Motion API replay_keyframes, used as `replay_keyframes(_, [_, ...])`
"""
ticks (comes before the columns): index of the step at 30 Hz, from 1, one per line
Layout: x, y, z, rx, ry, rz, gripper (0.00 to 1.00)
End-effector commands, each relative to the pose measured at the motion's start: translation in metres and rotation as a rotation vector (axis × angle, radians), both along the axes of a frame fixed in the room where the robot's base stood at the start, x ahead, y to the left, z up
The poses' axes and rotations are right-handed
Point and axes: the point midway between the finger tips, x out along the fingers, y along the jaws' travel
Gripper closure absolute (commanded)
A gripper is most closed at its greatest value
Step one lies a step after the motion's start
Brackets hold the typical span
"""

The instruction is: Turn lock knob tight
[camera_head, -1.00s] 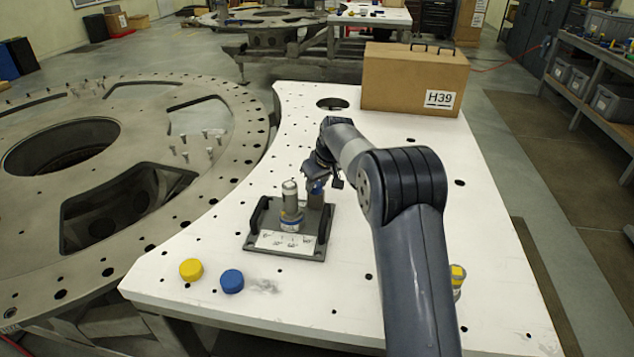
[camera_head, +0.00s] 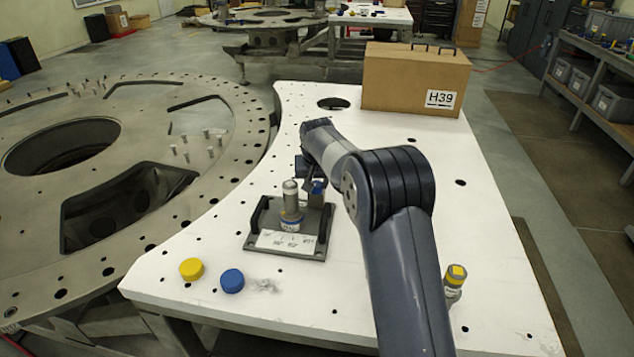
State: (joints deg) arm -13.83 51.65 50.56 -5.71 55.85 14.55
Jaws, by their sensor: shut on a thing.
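A dark grey fixture plate (camera_head: 262,243) with a black handle on each side lies on the white table. A metal cylinder (camera_head: 290,200) with a blue band stands upright on it. A small blue part (camera_head: 317,187) sits behind and right of the cylinder, at a grey block (camera_head: 316,199). My gripper (camera_head: 314,183) is at this blue part and looks shut on it. The part is probably the lock knob, but my arm and the small size hide the fingertips and the exact grip.
A yellow cap (camera_head: 191,269) and a blue cap (camera_head: 232,281) lie at the table's front left. A cylinder with a yellow top (camera_head: 454,281) stands right of my arm. A cardboard box (camera_head: 411,80) marked H39 stands at the back. The table's right side is mostly clear.

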Motion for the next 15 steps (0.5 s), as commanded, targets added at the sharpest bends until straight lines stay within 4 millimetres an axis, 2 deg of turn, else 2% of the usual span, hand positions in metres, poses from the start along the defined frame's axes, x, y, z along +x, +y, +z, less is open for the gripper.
replay_keyframes(15, [0.0010, 0.0039, 0.0008, 0.000, 0.000, -0.490, 0.89])
